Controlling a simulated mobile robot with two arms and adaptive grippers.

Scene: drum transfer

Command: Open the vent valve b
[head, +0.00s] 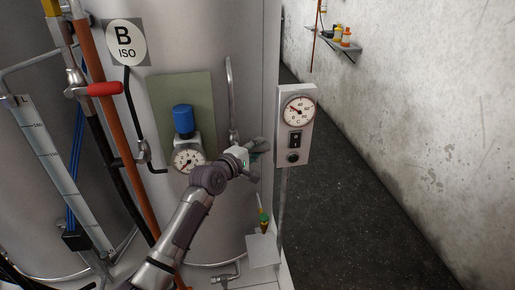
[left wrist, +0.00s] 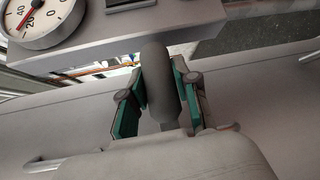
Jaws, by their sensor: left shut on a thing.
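A pale tank carries a plate marked "B ISO" (head: 126,42). My left gripper (head: 258,147) is at the right side of this tank, just left of the temperature gauge box (head: 295,150). In the left wrist view its teal-padded fingers are on either side of a dark grey rounded handle (left wrist: 160,80) and shut on it. No label shows on this handle, so I cannot confirm from the frames that it is vent valve b. In the head view the gripper hides most of the handle. My right gripper is in neither view.
A pressure gauge (head: 188,159) with a blue knob (head: 183,119) above it is left of my gripper. A red lever (head: 103,89) and an orange pipe (head: 120,140) stand further left. A concrete wall (head: 420,110) bounds the clear dark floor (head: 350,210) on the right.

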